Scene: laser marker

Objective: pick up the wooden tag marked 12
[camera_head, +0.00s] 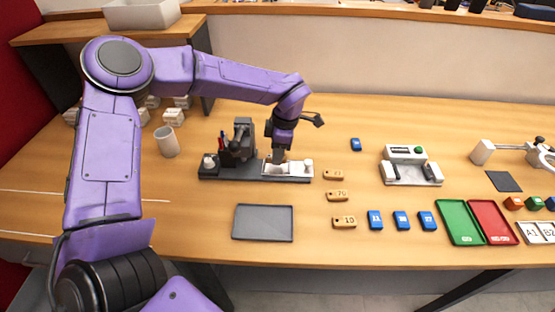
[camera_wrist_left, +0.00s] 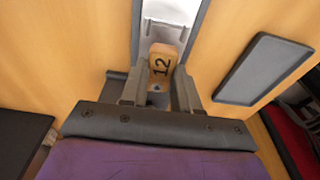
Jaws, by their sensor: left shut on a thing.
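In the head view my left gripper (camera_head: 278,156) points down at the white bed (camera_head: 290,168) of the laser marker (camera_head: 238,150). The tag is mostly hidden there by the gripper. I cannot tell whether the tag still touches the bed. My right gripper is out of view.
Other wooden tags lie to the right, among them one marked 10 (camera_head: 344,222) and one marked 70 (camera_head: 337,195). Several blue tags (camera_head: 400,221) are beside them. An empty grey tray (camera_head: 263,223) lies in front. A green tray (camera_head: 459,222) and a red tray (camera_head: 492,222) are farther right.

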